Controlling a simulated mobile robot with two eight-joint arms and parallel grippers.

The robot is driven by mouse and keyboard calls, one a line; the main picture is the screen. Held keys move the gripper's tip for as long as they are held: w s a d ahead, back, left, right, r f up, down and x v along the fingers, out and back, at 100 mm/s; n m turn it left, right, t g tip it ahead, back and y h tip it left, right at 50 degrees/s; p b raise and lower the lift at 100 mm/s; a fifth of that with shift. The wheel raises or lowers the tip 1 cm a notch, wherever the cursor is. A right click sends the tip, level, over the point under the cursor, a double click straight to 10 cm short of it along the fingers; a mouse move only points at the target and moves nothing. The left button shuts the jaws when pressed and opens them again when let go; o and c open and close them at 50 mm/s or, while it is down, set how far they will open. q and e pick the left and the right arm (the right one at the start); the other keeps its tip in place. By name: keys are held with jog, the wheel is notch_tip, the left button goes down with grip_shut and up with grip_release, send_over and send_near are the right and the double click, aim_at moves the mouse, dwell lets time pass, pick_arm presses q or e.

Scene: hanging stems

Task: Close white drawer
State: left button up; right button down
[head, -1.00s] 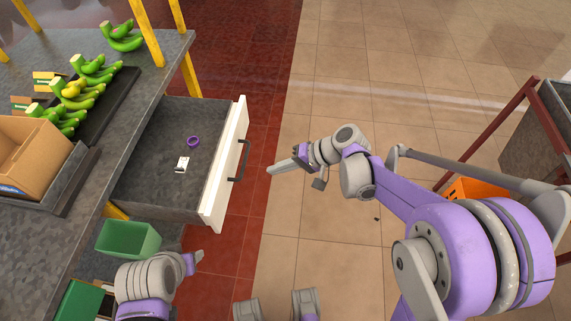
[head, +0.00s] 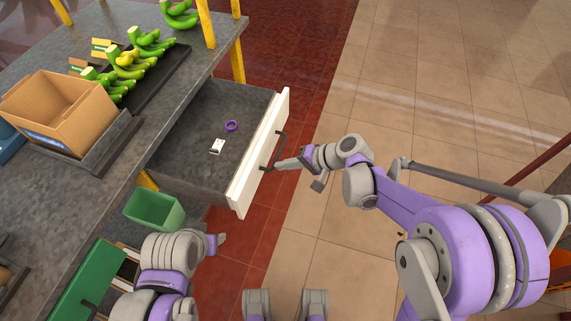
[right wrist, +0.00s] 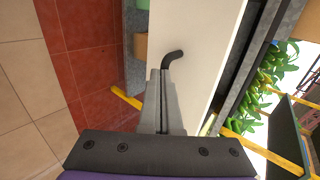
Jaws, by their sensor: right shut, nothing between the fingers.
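The white drawer (head: 262,150) is pulled out from under the grey table. Its white front carries a dark handle (head: 279,150). A purple ring (head: 231,126) and a small white item (head: 217,146) lie inside it. My right gripper (head: 282,164) is shut and empty, with its tips close to the handle; contact cannot be told in the head view. In the right wrist view the shut fingers (right wrist: 163,80) point at the white front (right wrist: 200,50), and the handle (right wrist: 174,57) shows just beyond the tips. My left gripper (head: 219,240) is low, below the drawer; its fingers are unclear.
The table (head: 120,170) holds a cardboard box (head: 60,110) and a black tray of bananas (head: 165,75). A green bin (head: 153,210) and an open green drawer (head: 85,285) are below and left of the white drawer.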

jog(key=b, duration=0.1)
send_over(205, 155)
jog(key=shift+s+d, duration=0.1)
jog(key=shift+d, duration=0.15)
pick_arm(q)
jog(key=shift+s+d+f, duration=0.1)
jog(key=shift+f, duration=0.6)
pick_arm(e)
jog(key=shift+a+r, duration=0.1)
jog(key=shift+a, duration=0.3)
jog(key=shift+d, duration=0.1)
